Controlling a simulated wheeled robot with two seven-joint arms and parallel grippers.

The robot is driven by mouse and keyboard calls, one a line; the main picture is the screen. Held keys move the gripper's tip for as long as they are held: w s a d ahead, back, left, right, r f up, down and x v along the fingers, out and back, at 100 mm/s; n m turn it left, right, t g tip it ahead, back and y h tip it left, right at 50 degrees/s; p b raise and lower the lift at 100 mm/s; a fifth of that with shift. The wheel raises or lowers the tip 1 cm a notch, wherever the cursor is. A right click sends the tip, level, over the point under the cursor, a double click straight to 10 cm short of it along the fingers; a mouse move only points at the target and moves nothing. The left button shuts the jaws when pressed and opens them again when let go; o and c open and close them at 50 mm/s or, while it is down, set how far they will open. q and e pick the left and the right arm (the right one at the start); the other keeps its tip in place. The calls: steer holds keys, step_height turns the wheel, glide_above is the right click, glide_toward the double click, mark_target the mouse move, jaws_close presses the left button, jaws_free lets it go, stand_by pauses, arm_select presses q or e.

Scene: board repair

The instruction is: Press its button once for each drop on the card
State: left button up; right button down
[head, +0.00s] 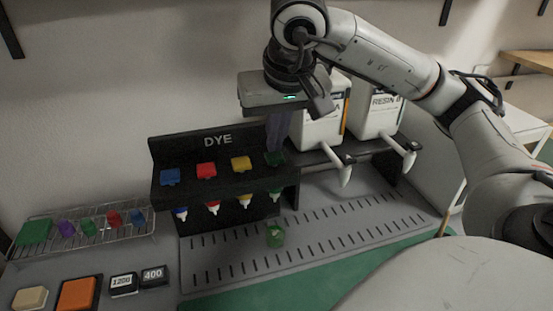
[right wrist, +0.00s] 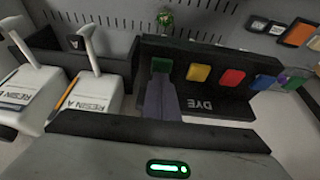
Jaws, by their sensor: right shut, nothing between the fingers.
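The black DYE dispenser (head: 222,195) stands against the wall with a blue button (head: 170,176), a red button (head: 206,170), a yellow button (head: 241,163) and a green button (head: 277,159) on top. My right gripper (head: 273,149) is shut and empty, pointing down with its fingertips at the green button. The right wrist view also shows the fingertips at the green button (right wrist: 161,65); I cannot tell whether they touch it. A small green cup (head: 275,236) stands on the slotted grey surface below the green nozzle. No card with drops can be made out. My left gripper is not in view.
White resin containers (head: 318,128) with spouts stand right of the dispenser. A wire rack (head: 140,218) with coloured pieces is at the left. An orange block (head: 78,293) and blocks marked 1200 (head: 122,284) and 400 (head: 153,275) lie in front of it.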

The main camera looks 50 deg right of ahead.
steer(key=shift+f, duration=0.2)
stand_by(0.4)
steer(key=shift+f+b, duration=0.9)
steer(key=shift+b, duration=0.05)
steer(key=shift+r+p, duration=0.9)
steer(key=shift+r, duration=0.2)
step_height(320, 180, up, 6)
steer(key=p, duration=0.5)
stand_by(0.3)
